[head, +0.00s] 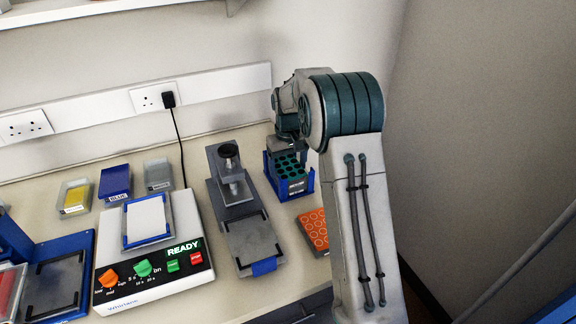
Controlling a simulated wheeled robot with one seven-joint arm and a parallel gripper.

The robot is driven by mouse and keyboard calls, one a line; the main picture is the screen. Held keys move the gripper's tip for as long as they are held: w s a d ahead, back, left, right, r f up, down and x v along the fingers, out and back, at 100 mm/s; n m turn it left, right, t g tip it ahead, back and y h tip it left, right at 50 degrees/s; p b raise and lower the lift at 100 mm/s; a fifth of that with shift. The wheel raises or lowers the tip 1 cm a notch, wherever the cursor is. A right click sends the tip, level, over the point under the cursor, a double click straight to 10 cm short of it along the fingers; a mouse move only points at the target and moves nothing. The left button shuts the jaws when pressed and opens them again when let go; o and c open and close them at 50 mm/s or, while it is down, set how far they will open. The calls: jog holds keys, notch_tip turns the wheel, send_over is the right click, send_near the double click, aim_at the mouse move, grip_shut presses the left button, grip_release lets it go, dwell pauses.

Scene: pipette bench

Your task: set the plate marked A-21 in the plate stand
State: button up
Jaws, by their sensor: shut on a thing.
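My gripper (287,150) is at the back right of the bench, pointing down and partly hidden by my arm. It is shut at a dark plate with green-ringed wells (288,165), which sits low inside a blue-walled holder (296,193). The fingertips are too small to see clearly. A plate with orange wells (313,230) lies in front of the holder, partly hidden by my arm. The marking A-21 cannot be read on either plate. Small print on the holder's front is too small to read.
A grey press-like device (233,185) with a bracketed bed (250,240) and blue tab stands left of the holder. A white machine (150,292) reads READY and carries a plate. Several small boxes (115,182) sit behind it. A blue frame (85,245) is at far left.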

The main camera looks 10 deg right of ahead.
jog(key=shift+f, duration=0.25)
jog(key=o, duration=1.2)
jog(key=shift+o, duration=0.2)
jog(key=shift+r, duration=0.15)
notch_tip(320, 180, up, 11)
jog(key=s+r, duration=0.5)
jog(key=s, duration=0.3)
jog(key=s+f+m+t, duration=0.1)
jog(key=s+f, duration=0.1)
jog(key=s, duration=1.1)
jog(key=s+f+m+t, duration=0.1)
jog(key=s+f+t, duration=0.1)
jog(key=s, duration=1.1)
jog(key=shift+f, duration=0.85)
